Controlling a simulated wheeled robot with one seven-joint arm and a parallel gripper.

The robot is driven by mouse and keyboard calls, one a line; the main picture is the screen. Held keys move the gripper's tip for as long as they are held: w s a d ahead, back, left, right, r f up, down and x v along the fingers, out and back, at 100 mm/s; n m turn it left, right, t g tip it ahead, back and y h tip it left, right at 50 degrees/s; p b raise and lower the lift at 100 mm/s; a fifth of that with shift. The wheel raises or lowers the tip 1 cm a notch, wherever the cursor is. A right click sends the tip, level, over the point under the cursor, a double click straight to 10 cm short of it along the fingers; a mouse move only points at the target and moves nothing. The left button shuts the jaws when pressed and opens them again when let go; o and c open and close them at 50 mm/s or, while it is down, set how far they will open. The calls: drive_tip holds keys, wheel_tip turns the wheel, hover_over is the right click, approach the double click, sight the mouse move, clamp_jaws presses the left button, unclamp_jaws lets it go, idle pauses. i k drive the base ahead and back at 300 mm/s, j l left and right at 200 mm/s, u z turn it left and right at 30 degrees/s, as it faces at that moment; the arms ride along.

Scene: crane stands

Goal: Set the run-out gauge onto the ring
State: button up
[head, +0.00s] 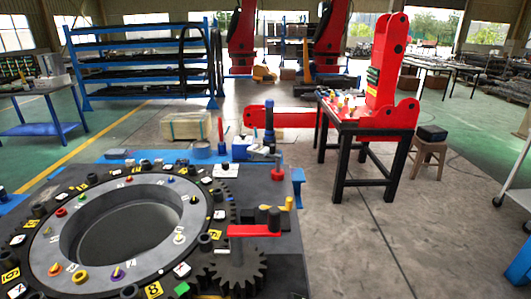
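The ring (72,247) is a wide grey ring with a dark open centre, lying flat at the left. Several small coloured pegs and knobs stand on its top face, and numbered tags and black studs surround it. I cannot tell for certain which thing is the run-out gauge. A dark blue upright post (269,120) with a small grey and white fitting (262,153) stands on the far right part of the same bench, apart from the ring. My gripper does not show in this view.
A dark gear (238,270) and a red bar (254,231) are right of the ring. A black-legged table (345,126) beside a tall red crane part (388,65) stands beyond, near a stool (429,152). A blue rack (140,60) stands behind.

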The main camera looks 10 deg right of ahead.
sight(257, 150)
drive_tip(key=i+l+u, duration=0.1)
drive_tip(key=l, duration=0.45)
drive_tip(key=i+l+u, duration=0.1)
drive_tip(key=l, duration=0.45)
drive_tip(key=i+l+u, duration=0.1)
drive_tip(key=i+l, duration=0.15)
drive_tip(key=l, duration=0.35)
drive_tip(key=i+l+u, duration=0.15)
drive_tip(key=l, duration=0.45)
drive_tip(key=l+u, duration=0.1)
drive_tip(key=l, duration=0.5)
drive_tip(key=i+l+u, duration=0.3)
drive_tip(key=i+l, duration=0.85)
drive_tip(key=l, duration=0.15)
